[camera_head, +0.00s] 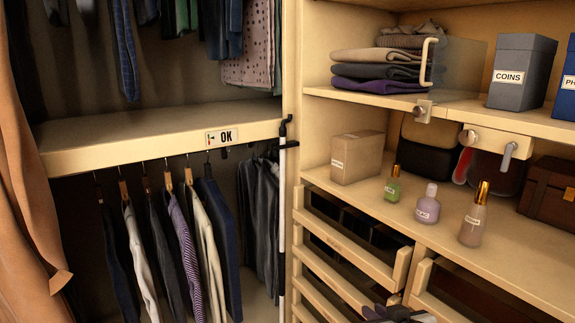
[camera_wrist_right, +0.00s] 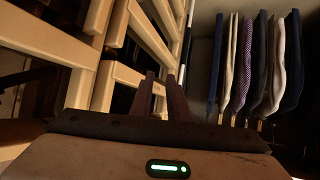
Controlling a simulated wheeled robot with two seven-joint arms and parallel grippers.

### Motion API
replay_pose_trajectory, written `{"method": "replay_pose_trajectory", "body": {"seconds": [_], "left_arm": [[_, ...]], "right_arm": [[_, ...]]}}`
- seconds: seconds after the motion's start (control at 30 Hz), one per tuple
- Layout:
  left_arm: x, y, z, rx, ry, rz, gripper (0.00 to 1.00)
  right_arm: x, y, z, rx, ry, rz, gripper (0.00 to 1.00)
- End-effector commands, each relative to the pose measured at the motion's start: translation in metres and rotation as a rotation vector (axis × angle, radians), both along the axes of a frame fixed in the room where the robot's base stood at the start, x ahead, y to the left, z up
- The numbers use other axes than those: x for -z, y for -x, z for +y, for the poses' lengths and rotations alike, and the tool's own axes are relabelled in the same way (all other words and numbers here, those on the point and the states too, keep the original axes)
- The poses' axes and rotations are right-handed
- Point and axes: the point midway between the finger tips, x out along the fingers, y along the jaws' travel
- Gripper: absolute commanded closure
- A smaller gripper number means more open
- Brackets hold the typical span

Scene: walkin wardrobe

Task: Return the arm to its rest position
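My right gripper (camera_head: 376,312) shows at the bottom edge of the head view, in front of the drawers; most of its arm is out of the picture. In the right wrist view its two dark fingers (camera_wrist_right: 161,78) stand a little apart with nothing between them, so it is open and empty. It appears clear of the drawer fronts (camera_wrist_right: 112,80) and the hanging clothes (camera_wrist_right: 250,65), which look upside down in that view. My left arm and gripper are not in view.
Slatted drawers (camera_head: 345,241) lie near the right gripper. Above, a shelf holds a green bottle (camera_head: 392,188), a lilac bottle (camera_head: 428,208), a pinkish bottle (camera_head: 473,226) and a tan box (camera_head: 357,158). A white rod (camera_head: 282,215) stands by the divider. Clothes (camera_head: 185,240) hang at left.

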Motion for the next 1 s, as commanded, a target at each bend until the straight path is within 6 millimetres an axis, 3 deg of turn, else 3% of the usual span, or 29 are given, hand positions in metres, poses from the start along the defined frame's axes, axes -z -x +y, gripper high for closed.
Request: {"method": "replay_pose_trajectory", "body": {"seconds": [0.03,0.2,0.3,0.4,0.5,0.6,0.7,1.0], "left_arm": [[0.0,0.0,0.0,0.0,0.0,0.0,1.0],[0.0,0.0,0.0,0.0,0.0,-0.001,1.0],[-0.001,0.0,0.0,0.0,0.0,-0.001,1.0],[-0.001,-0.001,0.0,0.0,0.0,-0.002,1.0],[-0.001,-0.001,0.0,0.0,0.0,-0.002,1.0],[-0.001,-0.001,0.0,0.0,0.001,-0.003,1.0],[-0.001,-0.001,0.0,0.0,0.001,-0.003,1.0],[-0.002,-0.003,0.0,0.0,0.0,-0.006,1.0]], "right_arm": [[0.036,0.029,0.003,-0.009,-0.003,0.036,0.85],[0.122,0.127,0.013,-0.035,-0.021,0.117,0.85],[0.158,0.189,0.018,-0.047,-0.035,0.163,0.85],[0.18,0.245,0.023,-0.056,-0.05,0.199,0.85],[0.192,0.286,0.027,-0.062,-0.062,0.226,0.85],[0.198,0.312,0.029,-0.065,-0.069,0.242,0.85],[0.199,0.323,0.03,-0.065,-0.073,0.247,0.85],[0.2,0.324,0.03,-0.066,-0.074,0.249,0.85]]}}
